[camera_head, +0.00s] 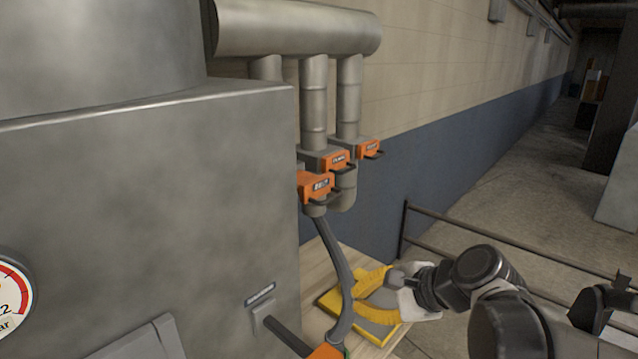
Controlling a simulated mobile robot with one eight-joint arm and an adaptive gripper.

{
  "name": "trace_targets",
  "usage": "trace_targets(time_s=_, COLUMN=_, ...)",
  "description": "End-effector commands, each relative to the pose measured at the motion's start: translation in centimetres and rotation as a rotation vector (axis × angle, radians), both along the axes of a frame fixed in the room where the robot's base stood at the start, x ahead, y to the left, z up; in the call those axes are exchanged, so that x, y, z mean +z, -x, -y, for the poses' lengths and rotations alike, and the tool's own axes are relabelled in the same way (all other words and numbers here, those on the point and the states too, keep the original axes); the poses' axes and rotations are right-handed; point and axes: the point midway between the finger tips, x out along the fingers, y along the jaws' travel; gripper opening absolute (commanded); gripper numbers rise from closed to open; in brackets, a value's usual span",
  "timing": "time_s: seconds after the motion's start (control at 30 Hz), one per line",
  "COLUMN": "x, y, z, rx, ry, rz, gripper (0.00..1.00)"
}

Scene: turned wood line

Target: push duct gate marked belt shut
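The nearest gate (315,188) has a small dark label that may read BELT, but the print is too small to be sure. The middle gate (334,161) and far gate (369,149) sit behind it, with labels I cannot read. My gripper (356,297), with yellow fingers, is below and right of the gates, apart from them. Its fingers look spread, with nothing visible held, and a dark hose partly hides their tips.
The dark hose (338,262) drops from the nearest gate past my gripper. A large grey metal cabinet (150,190) fills the left. A wooden surface (312,262) with a yellow-edged flat item (384,338) lies below. A dark railing (470,224) stands right, with open floor beyond.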

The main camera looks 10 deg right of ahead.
Motion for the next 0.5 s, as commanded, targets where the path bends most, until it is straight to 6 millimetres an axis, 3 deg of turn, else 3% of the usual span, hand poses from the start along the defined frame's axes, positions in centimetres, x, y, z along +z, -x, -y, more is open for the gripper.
trace_targets(time_s=0.03, x=3.0, y=-1.6, z=1.1, rx=-0.089, ry=-0.139, rz=-0.025, gripper=0.00)
trace_targets(time_s=0.2, x=9.9, y=-5.8, z=5.1, rx=-0.341, ry=-0.676, rz=-0.122, gripper=0.00)
trace_targets(time_s=0.33, x=12.7, y=-7.1, z=7.5, rx=-0.421, ry=-0.935, rz=-0.171, gripper=0.00)
trace_targets(time_s=0.5, x=13.4, y=-7.9, z=8.0, rx=-0.442, ry=-1.038, rz=-0.194, gripper=0.00)
